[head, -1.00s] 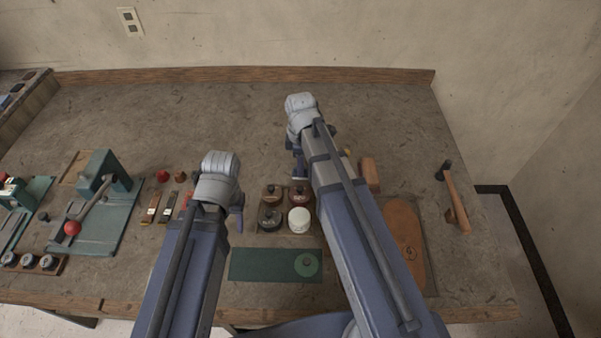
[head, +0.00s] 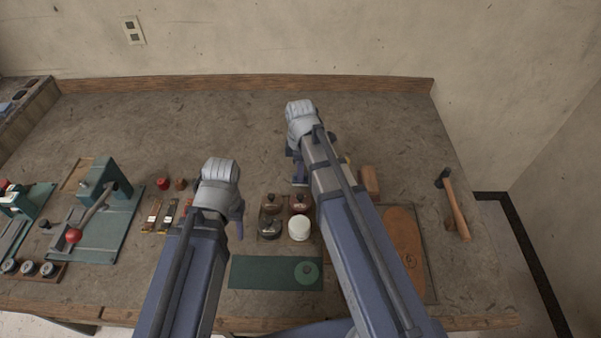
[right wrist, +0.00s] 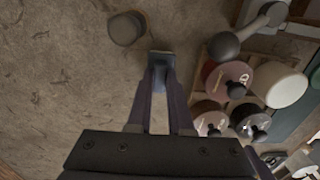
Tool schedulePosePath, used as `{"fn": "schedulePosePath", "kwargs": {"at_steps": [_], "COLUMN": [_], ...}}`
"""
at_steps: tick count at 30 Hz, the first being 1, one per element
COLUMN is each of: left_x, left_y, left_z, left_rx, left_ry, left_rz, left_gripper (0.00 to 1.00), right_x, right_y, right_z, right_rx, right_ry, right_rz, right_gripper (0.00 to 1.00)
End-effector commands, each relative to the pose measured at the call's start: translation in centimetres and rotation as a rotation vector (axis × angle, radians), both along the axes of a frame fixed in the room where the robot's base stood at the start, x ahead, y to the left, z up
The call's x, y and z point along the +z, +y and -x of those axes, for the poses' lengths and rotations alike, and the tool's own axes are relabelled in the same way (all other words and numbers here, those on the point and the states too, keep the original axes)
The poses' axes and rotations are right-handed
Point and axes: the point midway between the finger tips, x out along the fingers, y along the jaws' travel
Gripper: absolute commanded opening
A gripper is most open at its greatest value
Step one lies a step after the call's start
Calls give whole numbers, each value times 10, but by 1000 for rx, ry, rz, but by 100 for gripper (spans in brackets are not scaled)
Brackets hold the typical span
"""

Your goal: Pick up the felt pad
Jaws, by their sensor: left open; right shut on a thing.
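My right gripper (right wrist: 161,62) is shut on a small dark blue-grey piece (right wrist: 163,57), which looks like the felt pad, in the right wrist view. The piece sits between the fingertips over the bench; whether it touches the bench is unclear. In the head view my right gripper (head: 300,180) points down behind the jars, and the piece cannot be made out there. My left gripper (head: 238,222) is open and empty, left of the jars, partly hidden by its wrist.
Several lidded jars and a white pot (head: 299,228) stand in a tray beside my right gripper. A green mat (head: 255,272) with a green disc (head: 307,272) lies in front. A sole board (head: 404,250) and hammer (head: 455,205) lie right. The back of the bench is clear.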

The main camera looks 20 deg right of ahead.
Motion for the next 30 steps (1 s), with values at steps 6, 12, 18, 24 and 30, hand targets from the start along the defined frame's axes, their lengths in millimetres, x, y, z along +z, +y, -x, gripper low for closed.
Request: {"fn": "schedulePosePath", "kwargs": {"at_steps": [6,12,18,24,30], "left_x": [29,61,88,95,94], "left_y": [0,0,0,0,0], "left_z": [0,0,0,0,0], "left_rx": [0,0,-1,-2,-2], "left_ry": [0,0,0,0,0], "left_rz": [0,0,0,0,0], "left_gripper": [50,50,50,50,50], "right_x": [29,61,88,95,94], "right_y": [0,0,0,0,0], "right_z": [0,0,0,0,0], "right_rx": [0,0,0,0,0], "right_ry": [0,0,0,0,0], "right_rz": [0,0,0,0,0], "right_gripper": [0,0,0,0,0]}}
